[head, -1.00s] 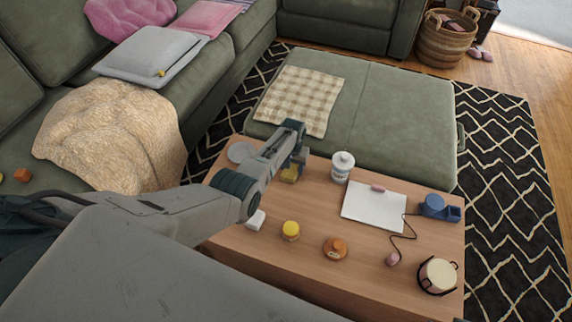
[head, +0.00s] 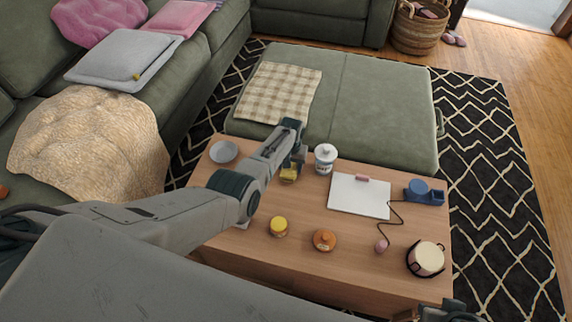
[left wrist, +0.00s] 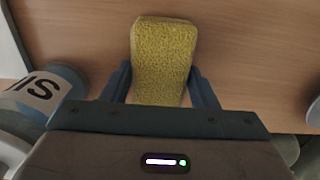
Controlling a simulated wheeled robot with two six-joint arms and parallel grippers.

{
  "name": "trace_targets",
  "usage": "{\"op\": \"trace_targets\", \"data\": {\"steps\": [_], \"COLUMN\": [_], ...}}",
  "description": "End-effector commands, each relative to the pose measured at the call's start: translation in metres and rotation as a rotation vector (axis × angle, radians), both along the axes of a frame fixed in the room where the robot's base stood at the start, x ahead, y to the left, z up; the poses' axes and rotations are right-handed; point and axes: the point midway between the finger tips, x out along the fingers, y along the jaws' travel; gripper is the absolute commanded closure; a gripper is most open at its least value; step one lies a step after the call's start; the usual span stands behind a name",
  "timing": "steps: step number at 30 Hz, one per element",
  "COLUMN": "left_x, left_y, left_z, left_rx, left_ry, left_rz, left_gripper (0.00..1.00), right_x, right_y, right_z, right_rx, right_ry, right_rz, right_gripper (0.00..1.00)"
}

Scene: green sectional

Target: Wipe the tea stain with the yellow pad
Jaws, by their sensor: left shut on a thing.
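My left gripper (head: 291,167) is shut on the yellow pad (head: 289,175). It holds the pad over the wooden coffee table (head: 300,262), just left of the white canister (head: 325,158). In the left wrist view the pad (left wrist: 163,62) sits between the two fingers (left wrist: 160,88) with bare wood beyond it. I cannot tell whether the pad touches the table. I see no tea stain; my left arm hides part of the tabletop. A dark part at the bottom right edge of the head view looks like my right gripper (head: 446,312), mostly cut off.
A plate (head: 224,151) lies at the table's far left. A yellow-lidded jar (head: 279,226), an orange pot (head: 324,240), white paper (head: 359,196), a blue holder (head: 424,192) with a cord, and a cream pot (head: 426,259) stand around. A green ottoman (head: 385,110) adjoins behind.

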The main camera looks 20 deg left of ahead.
Motion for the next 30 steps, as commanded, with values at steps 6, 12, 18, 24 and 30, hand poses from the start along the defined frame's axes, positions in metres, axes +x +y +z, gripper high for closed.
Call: {"op": "trace_targets", "data": {"steps": [6, 12, 18, 24, 30], "left_x": [0.000, 0.000, 0.000, 0.001, 0.001], "left_y": [-0.020, -0.024, -0.024, -0.024, -0.024], "left_z": [-0.003, -0.002, -0.001, 0.017, 0.038], "left_rx": [-0.002, -0.001, -0.001, -0.001, -0.001], "left_ry": [0.002, 0.002, 0.003, 0.001, 0.001], "left_rz": [-0.001, 0.000, 0.000, 0.000, 0.000], "left_gripper": [0.64, 0.64, 0.64, 0.64, 0.64], "right_x": [0.000, 0.000, 0.000, 0.000, 0.000], "right_y": [0.000, 0.000, 0.000, 0.000, 0.000], "right_z": [-0.004, -0.004, -0.002, 0.015, 0.036], "right_rx": [0.000, 0.000, 0.000, 0.000, 0.000], "right_ry": [0.000, 0.000, 0.000, 0.000, 0.000], "right_rz": [0.000, 0.000, 0.000, 0.000, 0.000], "right_gripper": [0.64, 0.64, 0.64, 0.64, 0.64]}}
